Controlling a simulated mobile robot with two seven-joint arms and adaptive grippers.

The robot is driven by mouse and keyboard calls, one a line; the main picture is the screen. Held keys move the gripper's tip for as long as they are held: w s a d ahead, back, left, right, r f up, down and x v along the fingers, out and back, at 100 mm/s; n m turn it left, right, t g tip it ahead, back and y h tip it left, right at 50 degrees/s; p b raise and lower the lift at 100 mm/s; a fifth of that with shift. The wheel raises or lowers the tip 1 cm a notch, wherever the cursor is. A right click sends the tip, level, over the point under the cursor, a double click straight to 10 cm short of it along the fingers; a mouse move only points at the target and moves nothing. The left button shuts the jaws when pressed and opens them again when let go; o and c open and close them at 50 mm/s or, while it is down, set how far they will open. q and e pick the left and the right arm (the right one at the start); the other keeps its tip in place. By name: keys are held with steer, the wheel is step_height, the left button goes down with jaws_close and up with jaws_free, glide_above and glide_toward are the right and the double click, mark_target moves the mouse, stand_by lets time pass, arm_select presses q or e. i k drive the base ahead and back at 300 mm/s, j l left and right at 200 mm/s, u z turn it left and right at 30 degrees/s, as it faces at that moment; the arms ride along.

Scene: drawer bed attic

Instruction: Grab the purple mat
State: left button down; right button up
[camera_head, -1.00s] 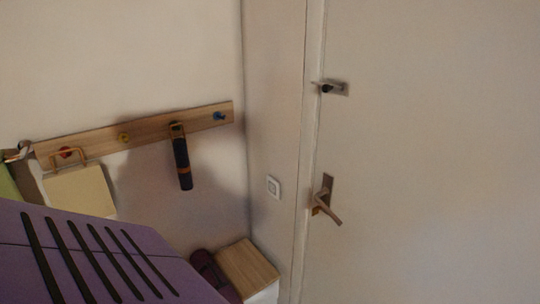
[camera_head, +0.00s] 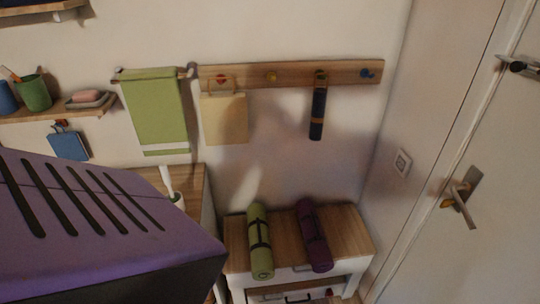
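The purple mat (camera_head: 313,236) is rolled up with dark straps. It lies on the wooden top of a small white cabinet (camera_head: 347,232), against the wall. A green rolled mat (camera_head: 259,240) lies to its left, a small gap apart. Neither of my grippers shows in the head view. Nothing is seen touching the purple mat.
A purple slotted part, likely my own body, fills the lower left. A green towel (camera_head: 155,112), a beige bag (camera_head: 224,118) and a dark hanging item (camera_head: 317,110) are on the wall above. A door (camera_head: 500,200) with a handle (camera_head: 460,196) is at the right.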

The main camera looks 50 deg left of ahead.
mark_target(322, 261)
steer(key=u, duration=1.05)
steer(key=i+l, duration=0.2)
steer(key=i+u, duration=0.05)
